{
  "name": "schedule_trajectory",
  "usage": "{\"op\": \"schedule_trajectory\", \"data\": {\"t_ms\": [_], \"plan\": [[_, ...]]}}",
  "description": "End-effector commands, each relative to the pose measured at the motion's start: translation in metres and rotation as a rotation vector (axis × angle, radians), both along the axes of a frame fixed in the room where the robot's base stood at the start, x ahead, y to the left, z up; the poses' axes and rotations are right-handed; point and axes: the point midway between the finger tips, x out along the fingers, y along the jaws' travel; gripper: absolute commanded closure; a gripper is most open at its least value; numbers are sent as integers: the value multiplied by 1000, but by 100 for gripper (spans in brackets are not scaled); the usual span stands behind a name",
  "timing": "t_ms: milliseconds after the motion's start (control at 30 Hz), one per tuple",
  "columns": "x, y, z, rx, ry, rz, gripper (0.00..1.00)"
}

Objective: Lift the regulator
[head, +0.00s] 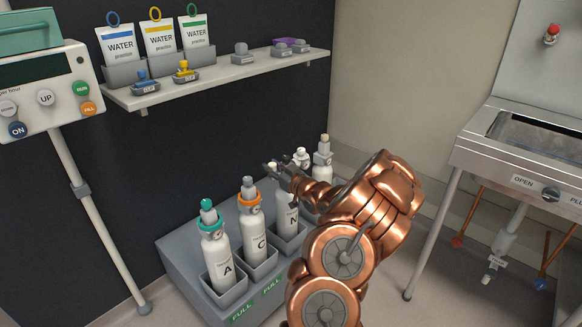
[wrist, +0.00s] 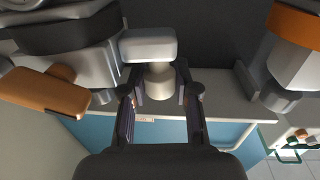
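Several cylinders stand in a grey rack (head: 185,262). One marked A has a teal-topped fitting (head: 208,212), and one marked C has an orange-topped fitting (head: 249,190). My gripper (head: 272,170) is above the cylinder marked N (head: 288,217), whose top it partly hides. In the wrist view my fingers (wrist: 162,100) stand apart on both sides of a cream round neck (wrist: 160,82) under a pale block (wrist: 148,45). Narrow gaps seem to show beside the neck. I cannot tell which fitting is the regulator.
A white-topped fitting (head: 302,157) and a cream-topped cylinder (head: 323,160) stand close behind my wrist. A shelf (head: 215,78) with water pouches (head: 160,38) is above the rack. A metal sink unit (head: 475,150) is at right.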

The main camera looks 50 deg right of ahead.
Motion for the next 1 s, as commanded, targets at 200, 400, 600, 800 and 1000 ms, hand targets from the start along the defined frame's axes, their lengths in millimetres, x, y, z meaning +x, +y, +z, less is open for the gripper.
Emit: {"op": "schedule_trajectory", "data": {"t_ms": [200, 400, 600, 800, 1000], "plan": [[0, 0, 0, 0, 0, 0, 100], [0, 0, 1, -1, -1, 0, 100], [0, 0, 4, -2, -2, 0, 100], [0, -1, 28, -4, -3, 0, 100], [0, 0, 64, -7, -5, 0, 100]]}}
